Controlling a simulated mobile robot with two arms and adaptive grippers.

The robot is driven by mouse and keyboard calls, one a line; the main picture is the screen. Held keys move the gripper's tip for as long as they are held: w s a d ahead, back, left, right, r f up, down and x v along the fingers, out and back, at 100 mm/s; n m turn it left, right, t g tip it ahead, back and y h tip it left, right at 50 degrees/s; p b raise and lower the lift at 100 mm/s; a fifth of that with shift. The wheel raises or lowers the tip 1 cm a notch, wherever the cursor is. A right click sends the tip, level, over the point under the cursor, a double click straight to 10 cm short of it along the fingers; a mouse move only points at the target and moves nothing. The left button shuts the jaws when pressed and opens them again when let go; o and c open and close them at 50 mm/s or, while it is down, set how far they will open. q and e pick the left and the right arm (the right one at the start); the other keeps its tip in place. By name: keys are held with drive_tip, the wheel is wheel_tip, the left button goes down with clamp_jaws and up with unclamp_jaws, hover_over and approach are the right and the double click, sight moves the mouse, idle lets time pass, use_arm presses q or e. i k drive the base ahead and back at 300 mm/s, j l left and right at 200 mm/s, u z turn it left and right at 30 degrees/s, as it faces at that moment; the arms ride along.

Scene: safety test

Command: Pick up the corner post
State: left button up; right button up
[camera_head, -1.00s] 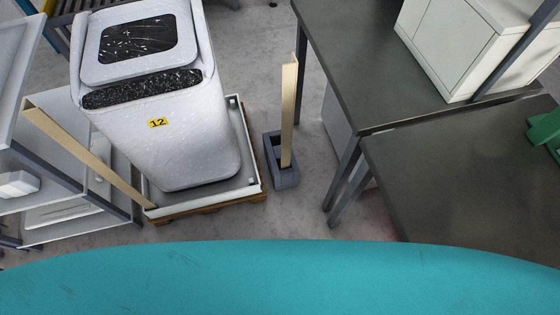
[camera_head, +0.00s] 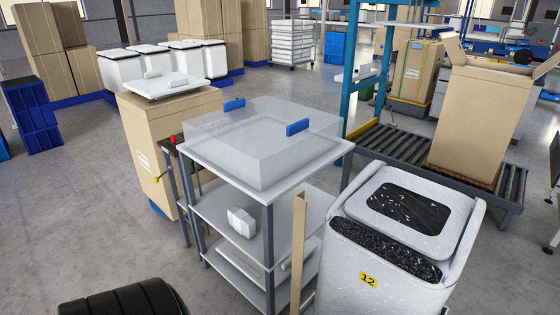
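A tan corner post (camera_head: 298,255) stands near the lower middle of the head view, between a white shelf trolley and a white, rounded machine. Its lower end is hidden or cut off by the bottom edge. The machine (camera_head: 385,285) has a dark speckled top panel and a yellow label with the number 12. No other corner post can be made out for sure in this view. Neither of my grippers is in view.
The shelf trolley (camera_head: 215,210) carries a clear cover with blue handles. A tall carton (camera_head: 170,125) stands behind it. A roller conveyor (camera_head: 400,150) with an open box (camera_head: 480,115) is at right. Open floor (camera_head: 60,215) lies at left.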

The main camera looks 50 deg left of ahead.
sight(299, 218)
drive_tip(key=u, duration=1.45)
